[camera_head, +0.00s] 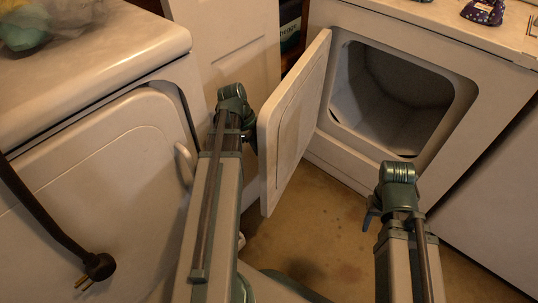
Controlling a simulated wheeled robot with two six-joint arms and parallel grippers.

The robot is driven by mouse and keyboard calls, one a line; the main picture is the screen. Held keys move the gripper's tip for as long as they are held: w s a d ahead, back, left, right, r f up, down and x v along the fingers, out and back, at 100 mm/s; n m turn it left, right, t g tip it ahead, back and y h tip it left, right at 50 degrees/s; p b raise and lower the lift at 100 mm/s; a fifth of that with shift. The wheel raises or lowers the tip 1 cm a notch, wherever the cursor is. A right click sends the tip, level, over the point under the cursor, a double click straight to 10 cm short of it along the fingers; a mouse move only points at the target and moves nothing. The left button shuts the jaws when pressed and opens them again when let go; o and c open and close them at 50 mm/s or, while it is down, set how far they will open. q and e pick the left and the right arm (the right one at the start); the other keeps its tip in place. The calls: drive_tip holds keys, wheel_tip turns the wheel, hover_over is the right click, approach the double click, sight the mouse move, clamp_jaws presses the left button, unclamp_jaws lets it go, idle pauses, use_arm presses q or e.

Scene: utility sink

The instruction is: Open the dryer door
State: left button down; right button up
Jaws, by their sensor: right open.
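My right gripper (372,213) is in front of and below the opening, apart from the door. It is open and empty, partly hidden by its own wrist.
A second white machine (90,200) with a shut door and handle (184,163) fills the left. A black cord with a plug (98,267) hangs before it. A purple item (484,11) lies on the dryer top. Tan floor (320,220) lies clear between my arms.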

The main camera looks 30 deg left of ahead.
use_arm(q)
drive_tip(key=shift+s, duration=0.1)
drive_tip(key=c, duration=0.8)
unclamp_jaws()
drive_tip(key=shift+c, duration=0.2)
drive_tip(key=shift+r, duration=0.1)
use_arm(e)
drive_tip(key=shift+r, duration=0.1)
